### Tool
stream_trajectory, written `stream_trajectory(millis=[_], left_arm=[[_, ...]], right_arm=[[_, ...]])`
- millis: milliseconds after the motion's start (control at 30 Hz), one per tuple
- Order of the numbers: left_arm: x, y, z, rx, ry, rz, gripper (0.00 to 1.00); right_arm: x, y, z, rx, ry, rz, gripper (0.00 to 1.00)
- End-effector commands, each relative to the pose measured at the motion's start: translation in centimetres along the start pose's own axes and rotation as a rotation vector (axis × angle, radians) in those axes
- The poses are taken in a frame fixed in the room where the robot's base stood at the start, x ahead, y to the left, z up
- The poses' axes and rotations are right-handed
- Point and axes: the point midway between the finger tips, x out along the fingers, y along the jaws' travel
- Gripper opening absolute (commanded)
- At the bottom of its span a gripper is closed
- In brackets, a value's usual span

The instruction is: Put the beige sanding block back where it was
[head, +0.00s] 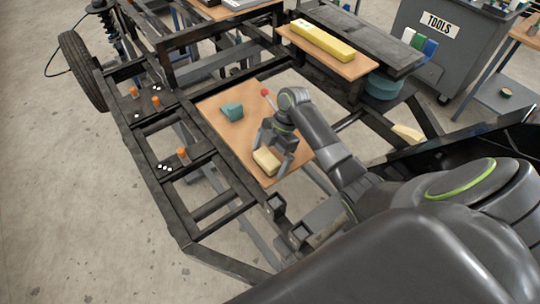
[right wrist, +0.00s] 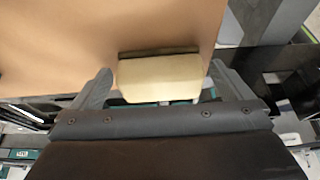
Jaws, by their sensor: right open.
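The beige sanding block (head: 266,161) rests on a wooden board (head: 216,105) near the board's front edge. My right gripper (head: 273,168) is open, with its fingers on either side of the block. In the right wrist view the block (right wrist: 160,78) shows a dark strip along its far side and lies between the two spread fingers (right wrist: 157,82), with a gap on each side. My left gripper is not in view.
A teal block (head: 232,111) and a red-tipped item (head: 265,92) are on the same board. A dark metal frame (head: 185,215) surrounds it. A yellow tool (head: 322,40) lies on another board behind. A grey tools cart (head: 450,50) stands at the back right.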

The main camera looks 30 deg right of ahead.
Motion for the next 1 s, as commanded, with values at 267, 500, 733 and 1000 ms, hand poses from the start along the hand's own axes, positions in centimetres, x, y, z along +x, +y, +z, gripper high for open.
stream_trajectory(millis=[267,500,733,1000], left_arm=[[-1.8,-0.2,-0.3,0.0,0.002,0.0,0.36],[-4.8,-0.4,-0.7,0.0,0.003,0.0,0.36],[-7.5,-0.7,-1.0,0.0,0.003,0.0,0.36],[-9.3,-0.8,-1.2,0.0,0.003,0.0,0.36]], right_arm=[[-2.2,0.0,-0.2,0.001,-0.003,0.001,0.99],[-5.9,0.0,-0.3,0.001,-0.003,0.001,0.99],[-9.4,0.0,-0.3,0.001,-0.003,0.002,0.99],[-11.9,0.0,-0.2,0.0,-0.001,0.001,0.99]])
